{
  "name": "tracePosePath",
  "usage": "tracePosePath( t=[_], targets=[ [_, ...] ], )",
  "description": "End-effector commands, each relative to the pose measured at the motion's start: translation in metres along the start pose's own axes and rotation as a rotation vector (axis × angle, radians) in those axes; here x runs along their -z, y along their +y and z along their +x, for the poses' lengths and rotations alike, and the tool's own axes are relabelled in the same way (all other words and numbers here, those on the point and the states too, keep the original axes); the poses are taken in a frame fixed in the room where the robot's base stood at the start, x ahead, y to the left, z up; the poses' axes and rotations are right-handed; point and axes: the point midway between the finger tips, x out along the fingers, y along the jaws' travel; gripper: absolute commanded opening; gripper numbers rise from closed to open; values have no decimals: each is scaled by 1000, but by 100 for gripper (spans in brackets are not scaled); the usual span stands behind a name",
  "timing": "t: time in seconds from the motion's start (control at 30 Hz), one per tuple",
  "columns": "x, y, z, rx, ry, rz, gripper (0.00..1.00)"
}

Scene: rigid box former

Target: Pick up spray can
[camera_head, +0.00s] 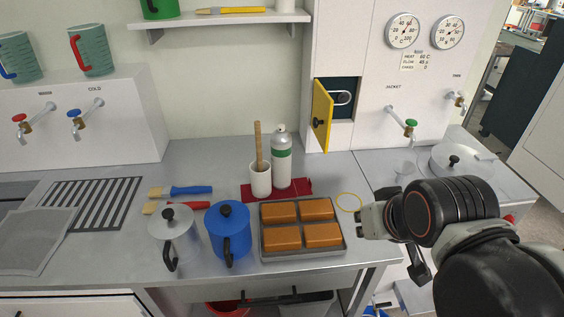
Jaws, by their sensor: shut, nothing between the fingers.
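A spray can (281,160), silver with a green band and a pale cap, stands upright on a red mat (303,188) at the back of the steel counter. A white cup (260,182) holding a wooden-handled tool (258,143) stands close at its left. My gripper (362,217) is shut and empty, at the right of the counter beyond the tray of orange blocks. It is apart from the can, to the right of it and nearer to me. The lower part of the can is partly hidden behind the cup.
A tray (304,257) of orange blocks sits in front of the mat. A blue pot (228,232) and a silver pot (172,238) stand left of it. A yellow cabinet door (322,115) hangs open behind.

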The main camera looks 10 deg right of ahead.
Motion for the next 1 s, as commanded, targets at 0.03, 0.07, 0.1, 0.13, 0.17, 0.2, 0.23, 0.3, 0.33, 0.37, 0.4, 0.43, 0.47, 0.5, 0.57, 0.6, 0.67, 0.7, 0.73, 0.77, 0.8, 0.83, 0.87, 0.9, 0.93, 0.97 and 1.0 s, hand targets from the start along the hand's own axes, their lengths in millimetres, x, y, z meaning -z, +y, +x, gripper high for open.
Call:
tracePosePath(
  t=[0.03,0.07,0.1,0.13,0.17,0.2,0.23,0.3,0.33,0.37,0.4,0.43,0.47,0.5,0.57,0.6,0.67,0.7,0.73,0.77,0.8,0.83,0.87,0.9,0.93,0.97,1.0],
  targets=[
    [0,0,0,0,0,0,0],
    [0,0,0,0,0,0,0],
    [0,0,0,0,0,0,0],
    [0,0,0,0,0,0,0],
    [0,0,0,0,0,0,0],
    [0,0,0,0,0,0,0],
    [0,0,0,0,0,0,0],
    [0,0,0,0,0,0,0],
    [0,0,0,0,0,0,0],
    [0,0,0,0,0,0,0],
    [0,0,0,0,0,0,0],
    [0,0,0,0,0,0,0],
    [0,0,0,0,0,0,0],
    [0,0,0,0,0,0,9],
    [1,-1,1,5,1,-2,23],
    [2,-3,3,13,1,-4,32],
    [6,-6,8,32,4,-12,45],
    [10,-10,12,52,8,-19,54],
    [14,-14,16,70,12,-26,61],
    [18,-18,21,90,17,-35,68],
    [24,-23,28,119,26,-46,75],
    [28,-28,33,143,34,-55,75],
    [33,-32,39,166,43,-65,75],
    [39,-38,46,198,57,-79,75],
    [44,-42,51,221,68,-88,75],
    [49,-46,56,244,80,-98,75],
    [55,-51,63,272,98,-111,75]
  ],
)
